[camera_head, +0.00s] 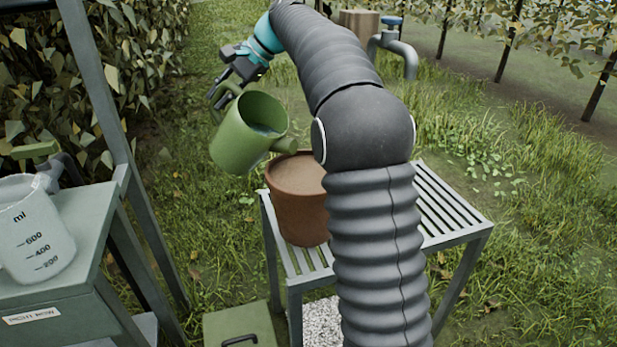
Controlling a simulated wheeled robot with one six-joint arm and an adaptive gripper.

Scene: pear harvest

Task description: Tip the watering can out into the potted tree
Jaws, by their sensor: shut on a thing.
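A green watering can (236,140) hangs in the air at the left of the terracotta pot (297,215). The can is tilted, with its open top turned up and to the right, and dark liquid shows inside. Its short spout (284,146) reaches to the pot's back rim; I cannot tell whether they touch. My gripper (222,92) is shut on the can's handle at the upper left. The pot stands on a slatted grey bench and shows brown soil. My arm covers the pot's right side, and no tree trunk shows.
The slatted bench (455,205) extends right behind my arm. A green stand (75,240) at the left bears a measuring jug (35,235). A green box (238,325) lies low in front. A grey pipe with a blue-handled tap (400,50) stands behind. Grass lies around.

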